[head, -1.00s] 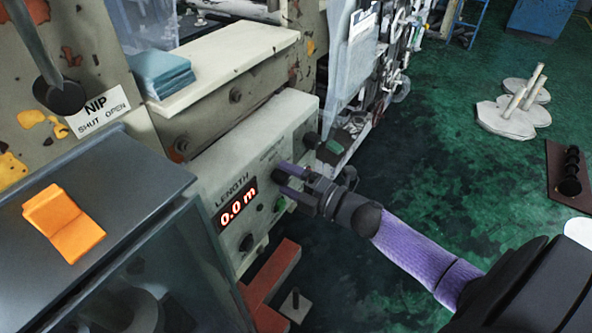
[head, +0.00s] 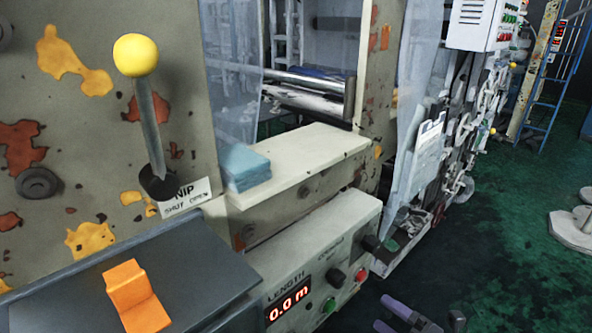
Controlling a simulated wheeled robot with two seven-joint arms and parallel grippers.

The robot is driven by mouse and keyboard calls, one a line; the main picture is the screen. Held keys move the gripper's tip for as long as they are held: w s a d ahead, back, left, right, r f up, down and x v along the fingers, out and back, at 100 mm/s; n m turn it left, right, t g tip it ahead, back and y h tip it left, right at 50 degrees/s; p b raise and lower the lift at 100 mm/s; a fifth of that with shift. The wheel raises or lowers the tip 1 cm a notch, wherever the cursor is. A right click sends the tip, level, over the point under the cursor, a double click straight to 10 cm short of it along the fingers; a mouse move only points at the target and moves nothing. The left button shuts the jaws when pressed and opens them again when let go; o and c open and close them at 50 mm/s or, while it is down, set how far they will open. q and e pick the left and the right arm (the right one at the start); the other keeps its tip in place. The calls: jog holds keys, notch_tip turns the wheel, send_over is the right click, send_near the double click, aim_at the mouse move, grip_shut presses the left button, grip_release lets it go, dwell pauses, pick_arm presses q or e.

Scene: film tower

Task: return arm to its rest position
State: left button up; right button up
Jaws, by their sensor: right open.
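My right gripper (head: 398,318) shows at the bottom edge of the head view, its fingers spread apart and empty. It is below and to the right of the control panel (head: 312,262), apart from it. The panel carries a red display reading 0.0 m, a dark knob, a red button (head: 361,275) and a green button (head: 329,305). Most of my right arm is cut off by the frame. My left gripper does not show.
A lever with a yellow ball (head: 136,55) stands above the NIP label (head: 185,198). Blue cloths (head: 245,166) lie on a cream ledge (head: 310,158). Green floor (head: 490,250) is open at right.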

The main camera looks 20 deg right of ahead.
jog(key=s+f+m+g+h, duration=0.35)
jog(key=f+m, duration=0.25)
jog(key=f, duration=0.5)
jog(key=s+f+m+g+h, duration=0.25)
jog(key=s+f+m, duration=0.3)
jog(key=f, duration=0.55)
jog(key=s+a+f+m+g+b, duration=0.1)
jog(key=s+a+f+m+g, duration=0.2)
jog(key=s, duration=0.7)
jog(key=s+a+f+m+g, duration=0.4)
jog(key=s+a+f+g, duration=0.3)
jog(key=s+f, duration=0.3)
jog(key=shift+s+a+f+h+b, duration=0.15)
jog(key=shift+a+f+h+b, duration=0.15)
jog(key=shift+f+b, duration=0.05)
jog(key=shift+m, duration=0.25)
jog(key=shift+c, duration=0.2)
